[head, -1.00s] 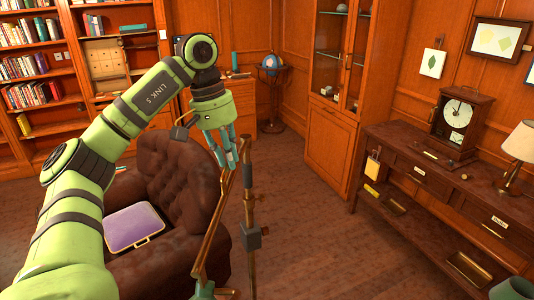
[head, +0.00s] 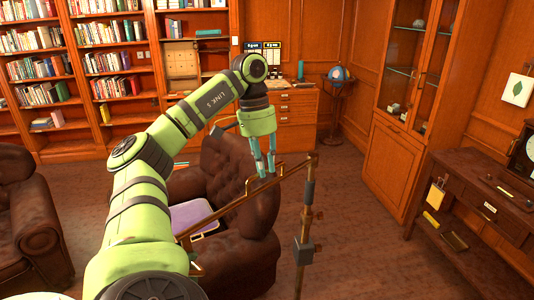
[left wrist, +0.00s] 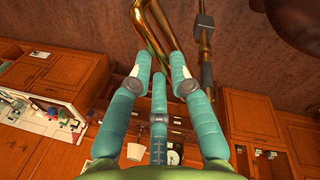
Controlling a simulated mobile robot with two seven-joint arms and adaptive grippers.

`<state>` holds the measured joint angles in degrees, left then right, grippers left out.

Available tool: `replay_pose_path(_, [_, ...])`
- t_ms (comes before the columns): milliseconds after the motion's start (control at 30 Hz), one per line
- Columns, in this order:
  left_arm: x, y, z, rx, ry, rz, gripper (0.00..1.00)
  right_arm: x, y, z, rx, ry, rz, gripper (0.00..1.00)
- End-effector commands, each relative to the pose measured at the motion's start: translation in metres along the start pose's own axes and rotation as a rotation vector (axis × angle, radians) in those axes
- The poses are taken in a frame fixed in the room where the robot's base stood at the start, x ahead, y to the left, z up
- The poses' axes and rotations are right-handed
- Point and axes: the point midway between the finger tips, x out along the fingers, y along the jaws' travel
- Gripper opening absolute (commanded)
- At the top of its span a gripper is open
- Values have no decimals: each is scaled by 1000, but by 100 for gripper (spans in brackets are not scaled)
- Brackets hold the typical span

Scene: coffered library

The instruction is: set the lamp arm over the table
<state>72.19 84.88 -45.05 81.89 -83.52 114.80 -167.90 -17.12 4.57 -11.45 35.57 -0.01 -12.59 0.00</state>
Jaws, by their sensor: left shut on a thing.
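The lamp is a floor stand with a thin upright post (head: 303,245) carrying dark fittings, right of the brown armchair. Its brass lamp arm (head: 225,207) runs from the post's top down and left, in front of the armchair. My left gripper (head: 266,174) is shut on the lamp arm, nearer its post end. In the left wrist view, curved brass tubing (left wrist: 153,30) lies at the fingertips, with the post (left wrist: 206,65) beside it. The arm's lower left end is partly hidden behind my left arm. I cannot tell which table is meant. My right gripper is not in view.
The armchair (head: 262,215) with a purple item (head: 192,214) on its seat stands behind the lamp arm. Another armchair (head: 35,215) is at left. A dark console table (head: 470,175) and glass cabinet (head: 385,165) are at right. Floor between post and console is clear.

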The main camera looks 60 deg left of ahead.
Motion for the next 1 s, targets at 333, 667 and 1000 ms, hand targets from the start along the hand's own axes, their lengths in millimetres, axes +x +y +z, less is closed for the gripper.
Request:
replay_pose_path(333, [2, 0, 0, 1, -8, -2, 45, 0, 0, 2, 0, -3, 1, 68])
replay_pose_path(667, [1, 0, 0, 0, -2, -1, 45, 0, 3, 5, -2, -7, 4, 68])
replay_pose_path(1000, [6, 16, -4, -57, 14, -1, 45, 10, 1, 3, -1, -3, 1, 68])
